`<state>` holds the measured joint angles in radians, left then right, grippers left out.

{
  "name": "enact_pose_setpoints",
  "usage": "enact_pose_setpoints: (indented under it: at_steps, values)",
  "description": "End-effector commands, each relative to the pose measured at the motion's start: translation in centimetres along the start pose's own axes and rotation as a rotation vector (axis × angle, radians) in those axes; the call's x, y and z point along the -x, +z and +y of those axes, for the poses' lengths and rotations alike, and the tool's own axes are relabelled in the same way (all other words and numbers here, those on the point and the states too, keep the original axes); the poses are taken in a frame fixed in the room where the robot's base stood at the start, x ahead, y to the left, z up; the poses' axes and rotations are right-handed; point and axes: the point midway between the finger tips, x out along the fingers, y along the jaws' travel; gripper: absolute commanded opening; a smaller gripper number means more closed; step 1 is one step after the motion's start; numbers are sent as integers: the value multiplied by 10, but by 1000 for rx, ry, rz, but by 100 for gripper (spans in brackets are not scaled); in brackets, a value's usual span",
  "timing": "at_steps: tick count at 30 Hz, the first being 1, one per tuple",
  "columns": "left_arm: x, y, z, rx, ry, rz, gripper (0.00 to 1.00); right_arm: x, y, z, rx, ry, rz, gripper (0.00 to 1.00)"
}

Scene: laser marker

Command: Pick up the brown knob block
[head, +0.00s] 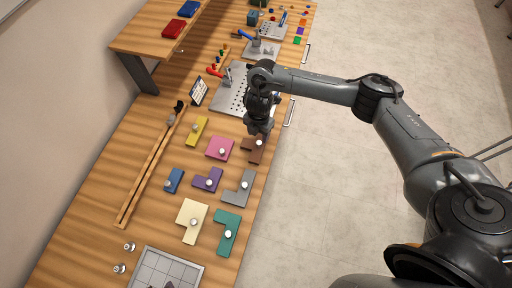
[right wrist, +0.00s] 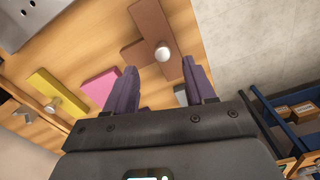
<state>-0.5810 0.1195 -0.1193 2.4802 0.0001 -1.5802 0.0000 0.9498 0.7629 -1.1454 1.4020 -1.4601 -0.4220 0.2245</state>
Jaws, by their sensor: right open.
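The brown knob block (head: 251,153) lies flat on the wooden table near its right edge, partly hidden by my right gripper in the head view. In the right wrist view the brown block (right wrist: 150,22) shows with its round silver knob (right wrist: 162,53). My right gripper (head: 260,130) is above the block. In the right wrist view its two fingers (right wrist: 157,88) are apart, with nothing between them, and the knob lies just beyond the fingertips. My left gripper is not in view.
Other knob blocks lie close by: pink (head: 217,151), yellow (head: 196,131), purple (head: 205,183), grey (head: 238,191), green (head: 226,240), cream (head: 187,215) and blue (head: 174,180). A perforated metal plate (head: 226,98) lies behind the brown block. The table edge drops off to its right.

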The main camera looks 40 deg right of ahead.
Motion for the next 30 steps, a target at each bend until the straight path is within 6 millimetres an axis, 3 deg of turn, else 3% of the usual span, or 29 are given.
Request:
enact_pose_setpoints:
  at_steps: [15, 24, 25, 30]
  values:
    - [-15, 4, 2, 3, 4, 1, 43, -49, -1, -4, -1, 0, 0, 54]
    - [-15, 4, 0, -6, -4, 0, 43, -54, -1, -4, 1, 1, 0, 54]
    - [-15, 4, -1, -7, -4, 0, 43, -54, -1, -4, 1, 1, 0, 53]
    - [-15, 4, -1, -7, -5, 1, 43, -53, -1, -4, 1, 1, 0, 27]
